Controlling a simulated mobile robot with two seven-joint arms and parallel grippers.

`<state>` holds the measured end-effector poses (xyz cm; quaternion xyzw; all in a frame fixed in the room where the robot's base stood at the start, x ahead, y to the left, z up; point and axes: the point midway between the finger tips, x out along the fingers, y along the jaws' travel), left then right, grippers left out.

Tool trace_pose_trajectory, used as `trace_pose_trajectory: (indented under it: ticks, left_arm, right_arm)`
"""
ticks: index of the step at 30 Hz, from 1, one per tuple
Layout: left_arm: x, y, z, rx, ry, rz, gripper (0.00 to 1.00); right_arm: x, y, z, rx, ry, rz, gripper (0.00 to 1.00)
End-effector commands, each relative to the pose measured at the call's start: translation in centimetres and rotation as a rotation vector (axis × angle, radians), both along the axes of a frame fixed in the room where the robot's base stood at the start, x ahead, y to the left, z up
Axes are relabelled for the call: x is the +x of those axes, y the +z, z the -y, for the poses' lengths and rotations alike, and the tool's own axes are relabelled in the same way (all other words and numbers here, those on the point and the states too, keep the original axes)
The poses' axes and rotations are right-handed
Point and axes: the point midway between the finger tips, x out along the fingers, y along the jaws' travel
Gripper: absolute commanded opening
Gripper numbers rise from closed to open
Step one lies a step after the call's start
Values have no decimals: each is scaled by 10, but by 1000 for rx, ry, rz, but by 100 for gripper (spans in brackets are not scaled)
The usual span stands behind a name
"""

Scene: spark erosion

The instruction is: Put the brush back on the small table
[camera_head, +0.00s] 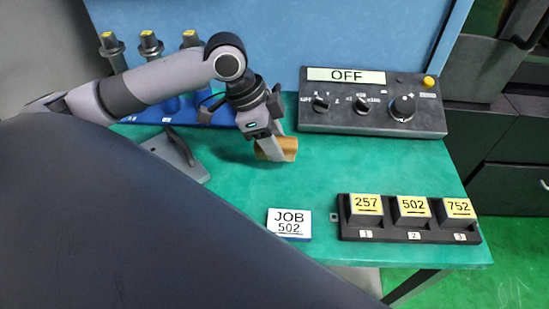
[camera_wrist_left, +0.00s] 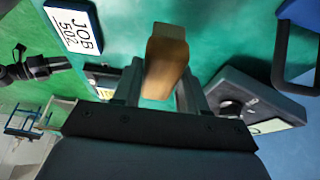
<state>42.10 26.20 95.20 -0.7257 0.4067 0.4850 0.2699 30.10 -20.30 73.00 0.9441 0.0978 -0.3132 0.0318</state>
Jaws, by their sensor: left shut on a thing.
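The brush (camera_head: 286,148) shows as a brown wooden block in the head view. My left gripper (camera_head: 272,143) reaches down from above and is shut on it. In the left wrist view the brush (camera_wrist_left: 166,62) sits between the two fingers of my left gripper (camera_wrist_left: 160,82), with a paler end pointing away. It is over the middle of the green tabletop (camera_head: 330,165). I cannot tell whether it touches the top. The fingers hide part of it. My right gripper is not in view.
A control panel (camera_head: 372,118) reading OFF stands at the back right. A black holder (camera_head: 410,235) with blocks 257, 502 and 752 is at the front right. A JOB 502 card (camera_head: 289,223) lies left of it. A grey bracket (camera_head: 176,152) is at left. The tabletop's right middle is clear.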

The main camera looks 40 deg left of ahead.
Motion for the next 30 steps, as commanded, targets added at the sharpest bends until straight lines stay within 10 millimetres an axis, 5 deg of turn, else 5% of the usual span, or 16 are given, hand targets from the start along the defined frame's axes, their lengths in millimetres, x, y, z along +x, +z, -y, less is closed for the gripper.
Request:
trace_pose_trajectory:
  ticks: [15,26,27,28,30]
  left_arm:
    - [0,-56,0,0,0,-1,14]
    - [0,-59,0,-1,0,1,14]
    - [0,-59,0,-1,-1,1,55]
    - [0,-59,0,-1,-1,1,65]
    - [0,-59,0,-1,-1,1,68]
  right_arm:
    - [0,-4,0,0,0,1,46]
    - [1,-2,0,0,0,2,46]
    - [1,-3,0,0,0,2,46]
    - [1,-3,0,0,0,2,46]
    - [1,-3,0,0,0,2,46]
